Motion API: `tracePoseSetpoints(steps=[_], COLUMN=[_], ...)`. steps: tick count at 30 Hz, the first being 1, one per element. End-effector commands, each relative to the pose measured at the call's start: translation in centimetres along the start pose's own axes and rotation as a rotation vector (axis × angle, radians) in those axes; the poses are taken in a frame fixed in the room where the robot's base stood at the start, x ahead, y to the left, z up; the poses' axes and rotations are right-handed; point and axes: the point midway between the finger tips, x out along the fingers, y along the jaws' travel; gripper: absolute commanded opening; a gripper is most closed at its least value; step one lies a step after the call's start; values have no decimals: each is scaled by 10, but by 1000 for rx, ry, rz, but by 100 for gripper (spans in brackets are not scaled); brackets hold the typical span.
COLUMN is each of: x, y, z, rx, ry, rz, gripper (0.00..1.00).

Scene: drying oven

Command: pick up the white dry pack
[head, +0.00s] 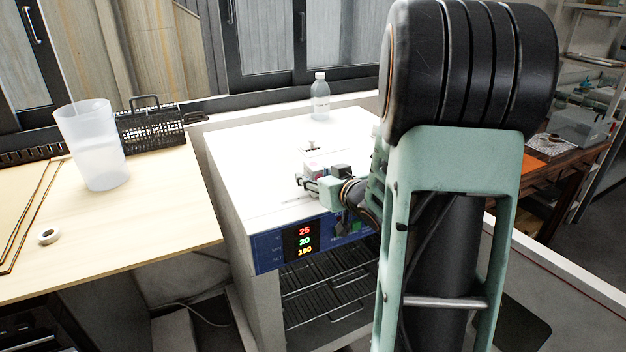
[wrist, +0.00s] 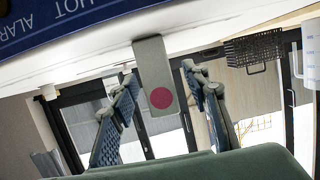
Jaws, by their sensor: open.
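The white dry pack (wrist: 153,72) is a pale upright block with a dark red dot. In the wrist view, which looks upside down, it stands on the white oven top between the two fingers of my gripper (wrist: 160,82). There is a visible gap on at least the right side. In the head view the pack (head: 315,169) is small and partly hidden by my gripper (head: 318,181), which is low over the oven top near its front edge. My gripper is open; contact with the pack cannot be made out.
The drying oven (head: 250,150) has a lit panel (head: 304,241) and wire racks (head: 325,290) below. A clear bottle (head: 320,97) stands at the back of its top, near a small fitting (head: 312,146). A wooden table at left holds a beaker (head: 92,150), black basket (head: 150,130) and tape roll (head: 48,237).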

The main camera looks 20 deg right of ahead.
Motion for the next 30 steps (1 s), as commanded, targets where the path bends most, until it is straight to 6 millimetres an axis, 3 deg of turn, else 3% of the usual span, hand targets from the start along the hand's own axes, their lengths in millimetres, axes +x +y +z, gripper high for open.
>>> tracePoseSetpoints(steps=[3,10,21,30], x=[9,9,9,8], y=[-1,0,0,0], z=[1,0,0,-1], rx=[-1,-1,0,-1], ry=[-1,0,0,1], rz=[-1,0,0,0], gripper=[43,42,1,0])
